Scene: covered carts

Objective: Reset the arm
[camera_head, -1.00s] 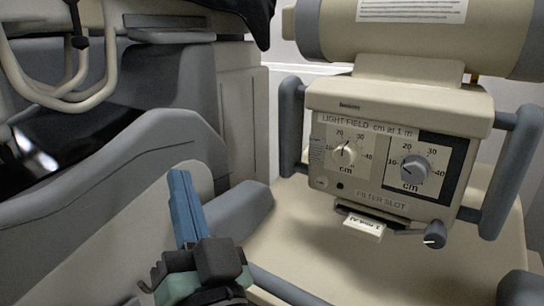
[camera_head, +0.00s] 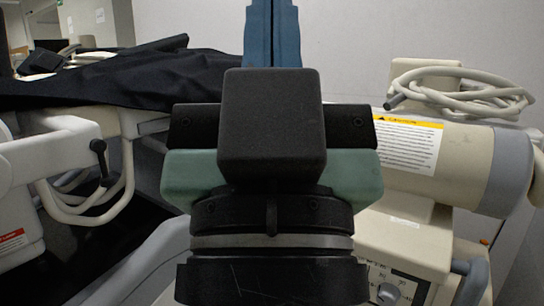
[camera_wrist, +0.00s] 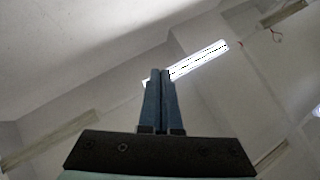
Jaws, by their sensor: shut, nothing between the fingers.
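My gripper (camera_head: 272,35) stands upright in the middle of the head view, close to the camera, with its blue fingers pointing up and cut off by the top edge. In the wrist view my gripper (camera_wrist: 159,75) has its two blue fingers side by side and shut, with nothing between them. Behind the fingers the wrist view shows only the ceiling and a bright lamp (camera_wrist: 200,60). The gripper touches nothing that I can see.
At right is a beige X-ray machine with a tube housing (camera_head: 455,165), a coiled cable (camera_head: 465,90) and a control box (camera_head: 405,250). At left a black cover (camera_head: 130,78) lies over a cart, with white arms and hoses (camera_head: 85,215) below. A plain wall is behind.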

